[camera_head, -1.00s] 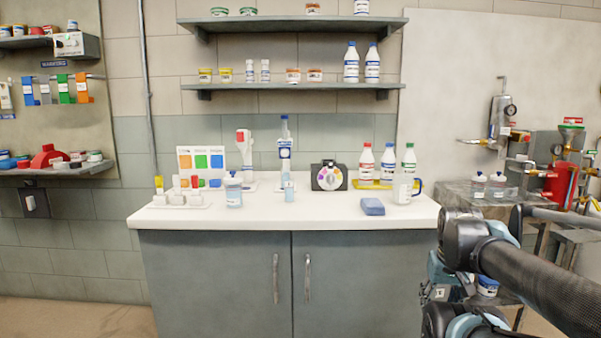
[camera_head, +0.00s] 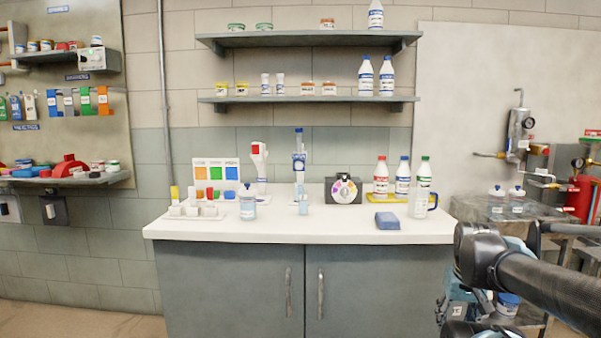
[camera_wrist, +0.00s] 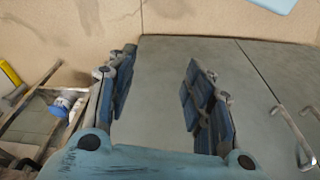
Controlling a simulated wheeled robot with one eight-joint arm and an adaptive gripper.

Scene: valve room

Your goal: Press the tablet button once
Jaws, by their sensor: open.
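No thing plainly marked as a tablet shows, and I cannot make out its button. A white upright panel (camera_head: 216,173) with orange, green and blue squares stands at the left of the white counter (camera_head: 300,228). Small red, green and blue pieces sit at its foot. A black box with a coloured dial (camera_head: 344,190) stands at the counter's middle back. My gripper (camera_wrist: 160,62) is open and empty in the wrist view, with the grey cabinet (camera_wrist: 160,90) behind its fingers. It is apart from the panel and the box.
On the counter stand a lidded jar (camera_head: 248,206), a blue block (camera_head: 387,221), a clear jug (camera_head: 418,204) and bottles on a yellow tray (camera_head: 376,198). Shelves (camera_head: 310,101) hang above. A cluttered metal table (camera_head: 480,212) stands at right. The counter's front strip is clear.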

